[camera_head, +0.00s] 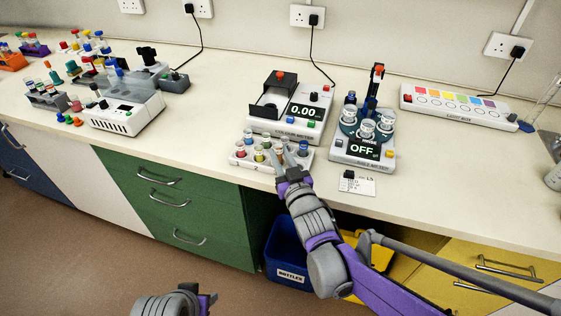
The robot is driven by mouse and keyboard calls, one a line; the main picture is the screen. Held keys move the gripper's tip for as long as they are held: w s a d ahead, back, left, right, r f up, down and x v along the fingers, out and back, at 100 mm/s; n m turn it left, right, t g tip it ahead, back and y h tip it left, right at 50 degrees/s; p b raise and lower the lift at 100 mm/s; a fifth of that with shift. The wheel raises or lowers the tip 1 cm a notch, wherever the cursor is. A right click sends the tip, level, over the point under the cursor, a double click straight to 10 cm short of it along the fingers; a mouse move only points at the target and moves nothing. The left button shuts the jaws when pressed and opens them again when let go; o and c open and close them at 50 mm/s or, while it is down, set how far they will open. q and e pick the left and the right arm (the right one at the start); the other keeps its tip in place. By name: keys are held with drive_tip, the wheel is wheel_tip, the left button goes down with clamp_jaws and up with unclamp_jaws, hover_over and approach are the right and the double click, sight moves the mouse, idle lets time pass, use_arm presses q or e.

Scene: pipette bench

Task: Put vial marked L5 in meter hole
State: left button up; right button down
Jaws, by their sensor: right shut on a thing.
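My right gripper (282,160) reaches over the white vial rack (240,162) at the bench's front edge. It is shut on a vial there, mostly hidden by the fingers; its mark cannot be read. Several vials with coloured caps stand in the rack around the fingers. The colour meter (313,131) stands just behind the rack and its display reads 0.00. Its black lid (281,80) appears raised at the left; the hole itself cannot be made out. My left gripper (203,300) is low at the bottom edge, away from the bench, and its jaws are unclear.
A device reading OFF (364,150) with several clear vessels stands right of the meter. A small card (358,184) lies in front of it. A colour strip box (458,105) is at the back right. Bench left of the rack (195,125) is clear.

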drive_tip(key=shift+f, duration=0.8)
drive_tip(key=shift+f, duration=0.2)
drive_tip(key=c, duration=1.1)
unclamp_jaws()
drive_tip(key=shift+f+b, duration=0.1)
drive_tip(key=shift+b, duration=0.2)
drive_tip(key=o, duration=0.4)
drive_tip(key=shift+o, duration=0.2)
